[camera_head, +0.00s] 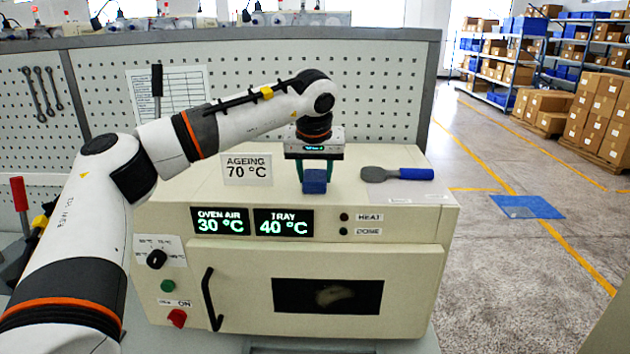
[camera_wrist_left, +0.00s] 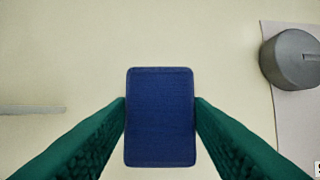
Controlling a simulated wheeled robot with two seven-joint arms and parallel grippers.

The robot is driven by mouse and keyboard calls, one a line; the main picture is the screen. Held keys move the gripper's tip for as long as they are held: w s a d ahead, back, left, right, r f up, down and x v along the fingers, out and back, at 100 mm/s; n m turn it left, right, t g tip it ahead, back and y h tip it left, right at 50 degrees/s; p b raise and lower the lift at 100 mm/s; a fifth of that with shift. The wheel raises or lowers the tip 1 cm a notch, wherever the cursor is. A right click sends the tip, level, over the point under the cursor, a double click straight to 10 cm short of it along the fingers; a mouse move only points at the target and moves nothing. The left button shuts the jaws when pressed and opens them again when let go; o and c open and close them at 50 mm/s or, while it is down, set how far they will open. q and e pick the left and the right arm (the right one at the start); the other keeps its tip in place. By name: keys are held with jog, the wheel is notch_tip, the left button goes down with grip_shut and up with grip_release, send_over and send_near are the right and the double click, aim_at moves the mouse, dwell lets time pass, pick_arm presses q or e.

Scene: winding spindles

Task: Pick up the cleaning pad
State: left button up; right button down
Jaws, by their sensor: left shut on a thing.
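The cleaning pad (camera_head: 315,182) is a small blue block at the top front of the cream oven. In the left wrist view the pad (camera_wrist_left: 160,117) stands upright in the picture between two green fingers, which touch its left and right sides. My left gripper (camera_head: 315,172) comes down from above and is shut on the pad. Whether the pad still touches the oven top cannot be told. My right gripper is not in view.
The oven (camera_head: 415,270) has a door handle, a knob, buttons and displays reading 30 °C and 40 °C. A sign (camera_head: 247,169) reading "AGEING 70 °C" stands left of the pad. A grey spatula with a blue handle (camera_head: 416,174) lies to its right. A pegboard (camera_head: 375,95) stands behind.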

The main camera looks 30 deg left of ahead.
aim_at(315, 176)
pick_arm(q)
jog(key=shift+r, duration=0.1)
jog(key=shift+r, duration=0.35)
notch_tip(315, 176, up, 9)
jog(key=b, duration=0.2)
jog(key=shift+o, duration=1.1)
jog(key=shift+c, duration=0.7)
